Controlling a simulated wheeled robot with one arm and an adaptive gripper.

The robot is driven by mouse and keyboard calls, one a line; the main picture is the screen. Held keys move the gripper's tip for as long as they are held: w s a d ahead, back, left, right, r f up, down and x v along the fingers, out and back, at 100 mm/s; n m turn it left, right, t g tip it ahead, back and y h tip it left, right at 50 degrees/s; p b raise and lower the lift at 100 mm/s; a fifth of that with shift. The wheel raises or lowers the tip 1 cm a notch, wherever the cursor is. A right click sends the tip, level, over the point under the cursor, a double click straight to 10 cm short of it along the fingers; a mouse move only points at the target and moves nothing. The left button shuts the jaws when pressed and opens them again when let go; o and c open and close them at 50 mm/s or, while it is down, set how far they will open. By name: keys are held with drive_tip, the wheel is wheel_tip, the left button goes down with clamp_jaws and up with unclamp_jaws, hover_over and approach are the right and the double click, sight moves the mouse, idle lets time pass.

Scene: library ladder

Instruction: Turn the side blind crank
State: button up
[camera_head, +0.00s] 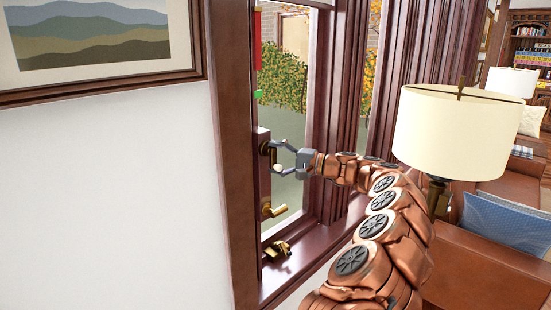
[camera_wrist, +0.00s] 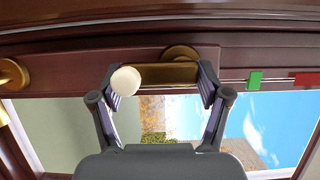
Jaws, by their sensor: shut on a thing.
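The side blind crank is on the brown wooden window frame. In the wrist view it has a brass arm (camera_wrist: 160,75), a round brass hub (camera_wrist: 181,53) and a cream knob (camera_wrist: 125,80). In the head view the cream knob (camera_head: 278,168) shows beside my fingers. My gripper (camera_head: 277,158) is at the crank, its fingers spread along the brass arm. In the wrist view my gripper (camera_wrist: 160,83) has one finger by the knob and the other by the hub end, shut on the crank. The fingers partly hide the crank in the head view.
A green marker (camera_head: 258,94) sits below a red strip (camera_head: 257,45) on the frame. A brass handle (camera_head: 272,210) is below the crank, and another brass fitting (camera_head: 278,249) is on the sill. A lamp (camera_head: 450,130) and a sofa (camera_head: 490,255) stand right of my arm.

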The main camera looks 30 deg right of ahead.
drive_tip(key=o, duration=1.1)
drive_tip(key=shift+o, duration=0.2)
drive_tip(key=v, duration=1.2)
drive_tip(key=shift+a, duration=0.1)
